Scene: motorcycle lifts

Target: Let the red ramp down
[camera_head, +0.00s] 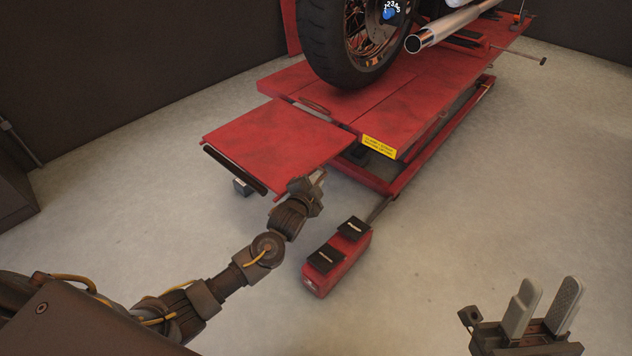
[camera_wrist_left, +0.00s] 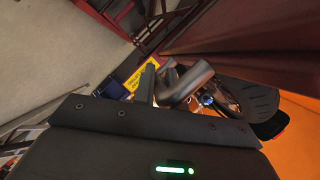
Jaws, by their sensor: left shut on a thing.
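The red ramp (camera_head: 270,143) is a flat plate at the near end of the red motorcycle lift (camera_head: 395,110). It sticks out roughly level with the lift deck, with a black strip along its outer edge. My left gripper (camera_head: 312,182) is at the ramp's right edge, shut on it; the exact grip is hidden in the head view. In the left wrist view the fingers (camera_wrist_left: 182,84) sit beside the ramp's dark red surface (camera_wrist_left: 240,25). My right gripper (camera_head: 542,306) is at the lower right, its two fingers apart and empty, away from the ramp.
A motorcycle's rear wheel (camera_head: 350,70) stands on the lift, with a silver exhaust pipe (camera_head: 440,28) beside it. A red foot pedal unit (camera_head: 337,262) with black pads is on the floor right of my left arm. The concrete floor (camera_head: 480,190) at right is clear.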

